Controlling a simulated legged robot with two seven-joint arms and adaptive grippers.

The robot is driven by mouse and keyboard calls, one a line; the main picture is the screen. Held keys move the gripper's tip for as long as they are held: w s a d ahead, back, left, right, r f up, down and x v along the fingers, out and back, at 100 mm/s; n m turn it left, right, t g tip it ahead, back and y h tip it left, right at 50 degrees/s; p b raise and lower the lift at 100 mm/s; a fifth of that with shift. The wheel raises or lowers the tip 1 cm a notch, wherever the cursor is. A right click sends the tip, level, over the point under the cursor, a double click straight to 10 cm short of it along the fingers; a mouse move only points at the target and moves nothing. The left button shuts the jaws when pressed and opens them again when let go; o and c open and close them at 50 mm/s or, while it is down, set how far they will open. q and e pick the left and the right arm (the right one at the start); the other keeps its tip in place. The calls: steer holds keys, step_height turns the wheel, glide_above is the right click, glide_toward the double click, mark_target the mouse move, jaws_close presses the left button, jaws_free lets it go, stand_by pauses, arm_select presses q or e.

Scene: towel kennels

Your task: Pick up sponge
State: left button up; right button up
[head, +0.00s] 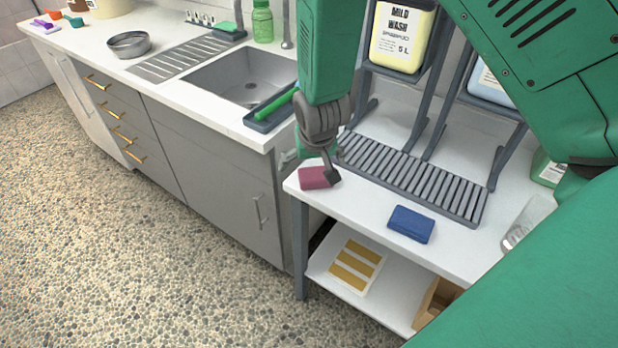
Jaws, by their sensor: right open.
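A dark red sponge (313,178) lies on the white side table near its left front corner. A blue sponge (410,224) lies on the same table near the front edge, to the right. A green sponge (226,27) sits at the back of the counter beside the sink. My right gripper (332,178) points down at the right end of the red sponge, with its fingers open. I cannot tell whether it touches the sponge. My arm hides part of the table behind it. My left gripper is not in view.
A slatted grey rack (415,178) stands behind the sponges, with a "Mild Wash" container (402,36) held above it. A sink (238,80) and a tray with a green-handled tool (271,108) are to the left. A clear scoop (528,220) lies at the right.

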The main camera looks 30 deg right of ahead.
mark_target(316, 171)
steer(key=d+f, duration=0.1)
steer(key=f, duration=0.1)
steer(key=w+d+f, duration=0.1)
steer(key=d+f, duration=0.1)
steer(key=shift+w+d, duration=0.15)
steer(key=shift+d, duration=0.05)
steer(key=f, duration=0.2)
steer(key=w+f, duration=0.1)
steer(key=shift+w+a, duration=0.1)
steer(key=shift+a, duration=0.15)
steer(key=shift+w+a+f, duration=0.15)
steer(key=shift+a+f, duration=0.05)
steer(key=shift+a, duration=0.3)
steer(key=shift+d, duration=0.2)
steer(key=shift+c, duration=0.4)
steer(key=shift+d, duration=0.3)
steer(key=c, duration=0.6)
steer(key=shift+d+f, duration=0.15)
steer(key=shift+d, duration=0.3)
steer(key=shift+c, duration=0.9)
steer(key=shift+a, duration=0.35)
step_height(316, 171, up, 9)
steer(key=shift+r, duration=0.1)
steer(key=shift+d+r, duration=0.15)
steer(key=shift+r, duration=0.25)
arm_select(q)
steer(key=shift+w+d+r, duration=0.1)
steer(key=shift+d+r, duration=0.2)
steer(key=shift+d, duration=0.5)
